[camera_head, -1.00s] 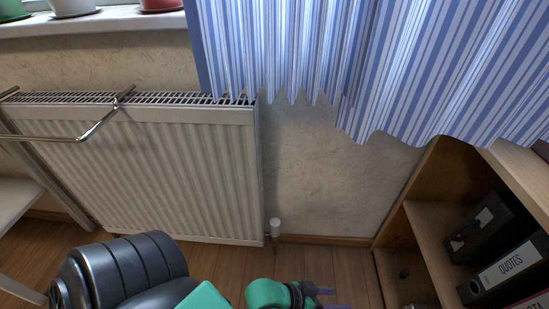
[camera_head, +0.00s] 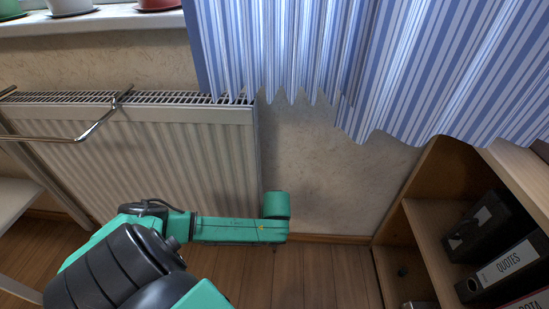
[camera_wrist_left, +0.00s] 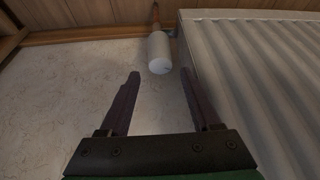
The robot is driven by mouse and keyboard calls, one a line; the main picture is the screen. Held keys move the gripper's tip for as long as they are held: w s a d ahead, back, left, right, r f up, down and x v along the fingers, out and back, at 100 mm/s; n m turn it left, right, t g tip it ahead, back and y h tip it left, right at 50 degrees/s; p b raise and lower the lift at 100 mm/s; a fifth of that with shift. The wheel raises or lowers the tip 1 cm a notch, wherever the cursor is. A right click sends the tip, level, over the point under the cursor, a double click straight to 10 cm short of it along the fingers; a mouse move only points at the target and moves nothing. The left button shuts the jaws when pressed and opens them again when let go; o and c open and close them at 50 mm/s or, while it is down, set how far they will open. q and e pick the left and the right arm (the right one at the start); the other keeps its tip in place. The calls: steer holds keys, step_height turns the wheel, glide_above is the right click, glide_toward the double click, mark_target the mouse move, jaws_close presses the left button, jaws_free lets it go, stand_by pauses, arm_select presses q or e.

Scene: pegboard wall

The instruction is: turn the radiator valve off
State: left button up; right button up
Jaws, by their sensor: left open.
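The radiator valve (camera_wrist_left: 159,53) is a white rounded cylinder on a copper-coloured pipe beside the radiator's edge, seen in the left wrist view. In the head view my left arm hides it. My left gripper (camera_wrist_left: 160,74) is open, with two dark fingers apart and empty. The valve lies just beyond the fingertips, in line with the gap between them; I cannot tell the exact distance. The white radiator (camera_head: 150,160) hangs on the wall and also shows at the right of the left wrist view (camera_wrist_left: 260,75). My right gripper is not in view.
A blue striped curtain (camera_head: 400,70) hangs above and right of the radiator. A wooden shelf (camera_head: 425,225) with binders stands at the right. A metal rail (camera_head: 80,137) is at the left. The wall (camera_head: 330,175) between radiator and shelf is bare.

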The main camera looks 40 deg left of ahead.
arm_select(q)
steer(key=b+x, duration=0.4)
steer(key=x, duration=0.4)
steer(key=shift+s+d+f, duration=0.1)
steer(key=shift+d+f, duration=0.05)
steer(key=shift+f, duration=0.15)
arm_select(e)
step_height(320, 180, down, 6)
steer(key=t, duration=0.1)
arm_select(q)
steer(key=shift+b+x, duration=0.5)
steer(key=shift+x, duration=0.4)
steer(key=shift+r, duration=0.1)
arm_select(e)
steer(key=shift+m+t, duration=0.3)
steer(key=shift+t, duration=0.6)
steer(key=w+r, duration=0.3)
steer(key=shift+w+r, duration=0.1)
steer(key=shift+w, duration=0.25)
arm_select(q)
jaws_close()
